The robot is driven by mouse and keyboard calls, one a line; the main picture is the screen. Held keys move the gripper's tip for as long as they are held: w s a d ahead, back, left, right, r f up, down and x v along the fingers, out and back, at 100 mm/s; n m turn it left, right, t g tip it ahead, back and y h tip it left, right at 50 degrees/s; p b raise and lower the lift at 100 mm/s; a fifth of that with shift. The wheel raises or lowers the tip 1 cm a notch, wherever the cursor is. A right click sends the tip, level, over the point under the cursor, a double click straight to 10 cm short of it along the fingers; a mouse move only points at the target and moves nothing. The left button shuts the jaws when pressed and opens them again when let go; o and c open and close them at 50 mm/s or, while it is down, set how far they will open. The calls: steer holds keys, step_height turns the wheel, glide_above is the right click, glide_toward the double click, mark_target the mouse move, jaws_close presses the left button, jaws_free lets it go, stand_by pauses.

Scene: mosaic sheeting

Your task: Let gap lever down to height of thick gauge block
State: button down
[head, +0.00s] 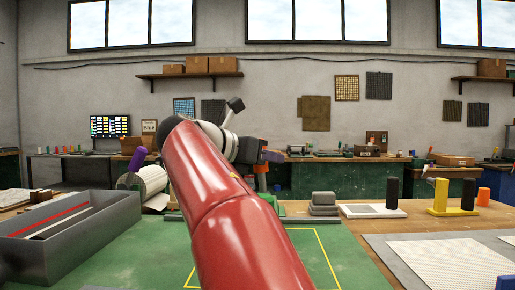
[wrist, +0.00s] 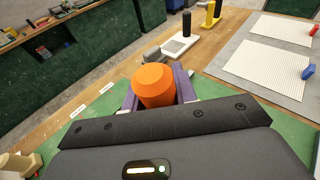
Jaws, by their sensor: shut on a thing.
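My gripper (wrist: 158,84) has purple fingers on both sides of an orange knob (wrist: 153,86) and is shut on it; the knob looks like the top of the gap lever. The lever's lower part and the gap are mostly hidden by my arm. Grey stacked blocks (head: 323,203), possibly gauge blocks, stand right of the lever; part of them shows in the wrist view (wrist: 153,54). I cannot tell which is the thick one.
A grey open tray (head: 120,222) stands at the left on the green mat (head: 345,250). A white roll (head: 150,181) with a purple handle lies behind it. At the right are a white base with a black post (head: 392,190), a yellow-and-black stand (head: 440,196) and white perforated sheets (head: 450,262).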

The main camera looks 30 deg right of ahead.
steer(key=shift+d+r, duration=0.1)
steer(key=c, duration=1.1)
jaws_free()
steer(key=v, duration=0.7)
steer(key=shift+s+a, duration=0.15)
steer(key=shift+a, duration=0.2)
